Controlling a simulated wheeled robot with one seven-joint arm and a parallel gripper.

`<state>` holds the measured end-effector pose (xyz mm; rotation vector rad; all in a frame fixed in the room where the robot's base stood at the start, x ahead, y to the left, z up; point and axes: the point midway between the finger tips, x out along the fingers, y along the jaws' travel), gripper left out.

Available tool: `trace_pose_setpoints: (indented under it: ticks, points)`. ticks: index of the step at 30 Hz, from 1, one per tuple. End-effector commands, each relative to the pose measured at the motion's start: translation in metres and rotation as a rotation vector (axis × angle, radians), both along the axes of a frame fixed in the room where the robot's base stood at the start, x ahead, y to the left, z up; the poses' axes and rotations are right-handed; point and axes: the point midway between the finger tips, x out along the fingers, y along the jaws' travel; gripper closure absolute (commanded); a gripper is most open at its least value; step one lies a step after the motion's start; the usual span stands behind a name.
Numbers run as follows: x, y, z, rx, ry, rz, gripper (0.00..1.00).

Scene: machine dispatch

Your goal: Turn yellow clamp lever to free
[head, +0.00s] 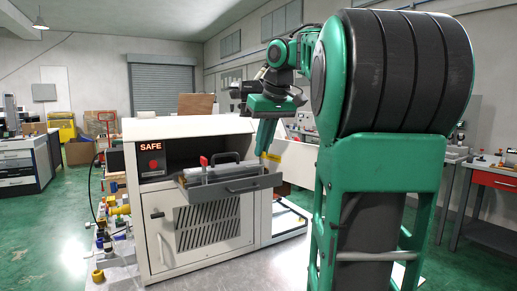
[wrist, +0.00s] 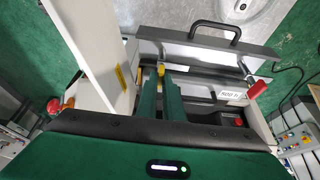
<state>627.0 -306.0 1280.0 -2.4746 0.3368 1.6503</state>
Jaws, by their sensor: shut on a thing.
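The yellow clamp lever (wrist: 161,69) shows as a small yellow tip between my fingertips in the wrist view; most of it is hidden by the fingers. In the head view a yellow piece (head: 271,156) shows at the right end of the machine's pulled-out drawer (head: 240,185), beside my fingers. My gripper (head: 268,148) points down there from above. In the wrist view my gripper (wrist: 161,78) has its two green fingers close together, shut on the yellow lever. I cannot tell the lever's exact angle.
The white machine (head: 158,232) has a lit SAFE sign (head: 151,146). A black handle (wrist: 216,27) and a red-handled lever (wrist: 257,88) are on the drawer. A white panel (wrist: 108,60) with a yellow strip stands close left of my fingers in the wrist view.

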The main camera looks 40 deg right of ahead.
Motion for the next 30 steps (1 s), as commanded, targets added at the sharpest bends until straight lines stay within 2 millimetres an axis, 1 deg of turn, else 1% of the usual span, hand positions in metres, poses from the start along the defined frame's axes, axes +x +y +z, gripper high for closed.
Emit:
trace_pose_setpoints:
  ticks: [1, 6, 18, 19, 20, 21, 30]
  points:
    - [0.0012, 0.0021, -0.0026, 0.004, 0.005, 0.016, 1.0]
    - [0.0008, 0.0018, -0.0028, 0.004, 0.005, 0.033, 1.0]
    - [0.0008, 0.0022, -0.0038, 0.005, 0.008, 0.038, 1.0]
    - [0.0008, 0.0022, -0.0039, 0.005, 0.008, 0.038, 0.86]
    - [0.0008, 0.0022, -0.0039, 0.005, 0.008, 0.037, 0.79]
    - [0.0008, 0.0019, -0.0038, 0.006, 0.008, 0.036, 0.74]
    - [0.0002, 0.0009, -0.0013, 0.002, 0.004, 0.033, 0.74]
